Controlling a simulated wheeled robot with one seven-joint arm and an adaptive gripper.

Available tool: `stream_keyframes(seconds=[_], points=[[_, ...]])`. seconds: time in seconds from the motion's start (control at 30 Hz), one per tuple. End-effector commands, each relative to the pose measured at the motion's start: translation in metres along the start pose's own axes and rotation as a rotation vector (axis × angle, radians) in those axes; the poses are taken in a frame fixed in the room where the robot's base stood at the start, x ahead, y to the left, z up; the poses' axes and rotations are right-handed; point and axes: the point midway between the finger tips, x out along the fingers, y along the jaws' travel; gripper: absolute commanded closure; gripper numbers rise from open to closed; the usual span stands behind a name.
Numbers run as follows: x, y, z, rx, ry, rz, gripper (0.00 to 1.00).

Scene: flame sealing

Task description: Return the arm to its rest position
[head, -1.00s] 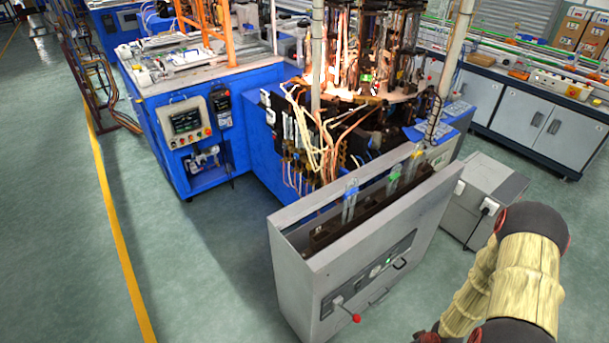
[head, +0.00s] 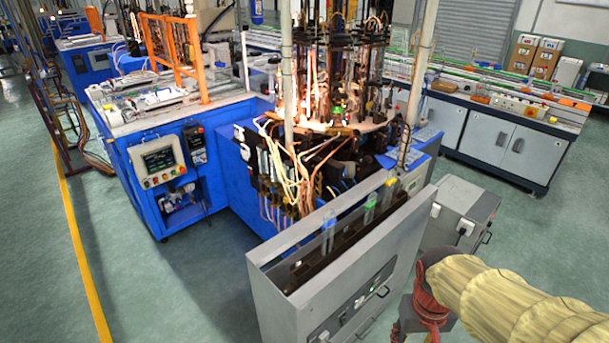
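My arm is at the lower right in the head view. Its pale yellow sleeve comes in from the right edge to a dark joint wrapped in red. A grey part hangs below that joint and runs down to the bottom edge. My gripper is not in view, so its opening and anything in it cannot be seen. The arm is in front of the floor, right of the grey open-topped cabinet (head: 300,311).
Upright clear pieces, some with blue or green, stand in the cabinet. A blue machine (head: 222,190) with glowing flames is behind it. A grey box (head: 455,212) stands near my arm. A long bench (head: 505,146) is at the back right. Floor is open at left.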

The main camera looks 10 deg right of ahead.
Motion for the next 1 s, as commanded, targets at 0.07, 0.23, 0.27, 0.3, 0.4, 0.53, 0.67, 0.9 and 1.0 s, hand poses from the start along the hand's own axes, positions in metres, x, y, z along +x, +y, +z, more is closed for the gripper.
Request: stream_keyframes(seconds=[0.07, 0.23, 0.27, 0.3, 0.4, 0.53, 0.67, 0.9, 1.0], points=[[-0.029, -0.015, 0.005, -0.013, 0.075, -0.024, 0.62], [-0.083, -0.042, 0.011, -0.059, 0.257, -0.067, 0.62], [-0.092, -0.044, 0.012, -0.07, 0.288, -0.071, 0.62], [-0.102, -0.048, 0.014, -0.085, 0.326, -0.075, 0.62], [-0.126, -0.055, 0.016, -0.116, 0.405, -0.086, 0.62], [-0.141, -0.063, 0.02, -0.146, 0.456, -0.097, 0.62], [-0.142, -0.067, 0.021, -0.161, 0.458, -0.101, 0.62], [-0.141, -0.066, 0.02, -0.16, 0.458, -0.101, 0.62], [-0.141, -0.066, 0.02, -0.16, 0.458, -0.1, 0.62]])
